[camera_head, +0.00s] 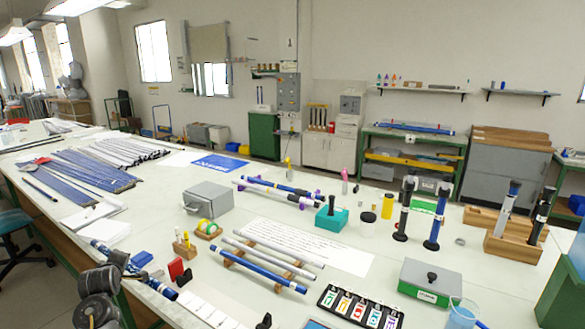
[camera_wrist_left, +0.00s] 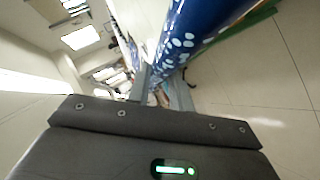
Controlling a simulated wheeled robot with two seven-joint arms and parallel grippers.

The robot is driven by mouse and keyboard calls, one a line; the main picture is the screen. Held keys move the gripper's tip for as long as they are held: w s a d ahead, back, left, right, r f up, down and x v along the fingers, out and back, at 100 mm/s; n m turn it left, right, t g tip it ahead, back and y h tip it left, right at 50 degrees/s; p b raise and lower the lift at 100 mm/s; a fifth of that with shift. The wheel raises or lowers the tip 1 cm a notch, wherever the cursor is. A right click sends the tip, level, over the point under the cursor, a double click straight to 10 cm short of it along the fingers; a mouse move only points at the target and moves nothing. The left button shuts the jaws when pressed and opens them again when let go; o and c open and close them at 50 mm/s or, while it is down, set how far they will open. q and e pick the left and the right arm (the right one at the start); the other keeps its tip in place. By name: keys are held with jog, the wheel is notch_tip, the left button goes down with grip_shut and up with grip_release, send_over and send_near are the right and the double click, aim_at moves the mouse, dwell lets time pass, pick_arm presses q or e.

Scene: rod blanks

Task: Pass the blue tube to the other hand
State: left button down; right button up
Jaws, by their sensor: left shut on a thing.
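A blue tube with white speckles (camera_head: 155,284) slants across the lower left of the head view. It shows close up at the top of the left wrist view (camera_wrist_left: 190,32). My left gripper (camera_head: 119,259) is shut on this tube, near its upper-left part; the jaws also show in the wrist view (camera_wrist_left: 162,92). The tube's far end points down and right, near the table's front edge. My right gripper is not visible in either view.
Black and blue tubes (camera_head: 434,226) stand upright at the right. More rods lie at the far left.

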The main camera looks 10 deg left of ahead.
pick_arm(q)
jog(key=shift+s+d+f+n, duration=0.5)
jog(key=shift+s+d+f, duration=0.8)
jog(key=shift+s, duration=0.45)
jog(key=w+d+r+m+t+h, duration=0.1)
jog(key=w+d+r+m+h, duration=0.2)
jog(key=d, duration=0.9)
jog(key=w+d+r+m+t+h, duration=0.15)
jog(key=w+d+r, duration=0.25)
jog(key=d, duration=0.9)
jog(key=s+d+r+m+h, duration=0.1)
jog(key=s+d+r+m, duration=0.1)
jog(key=d+r, duration=0.5)
jog(key=s+d+r+m+h, duration=0.2)
jog(key=s+d+r, duration=0.2)
jog(key=d+r, duration=0.3)
jog(key=d, duration=0.4)
jog(key=shift+f, duration=0.1)
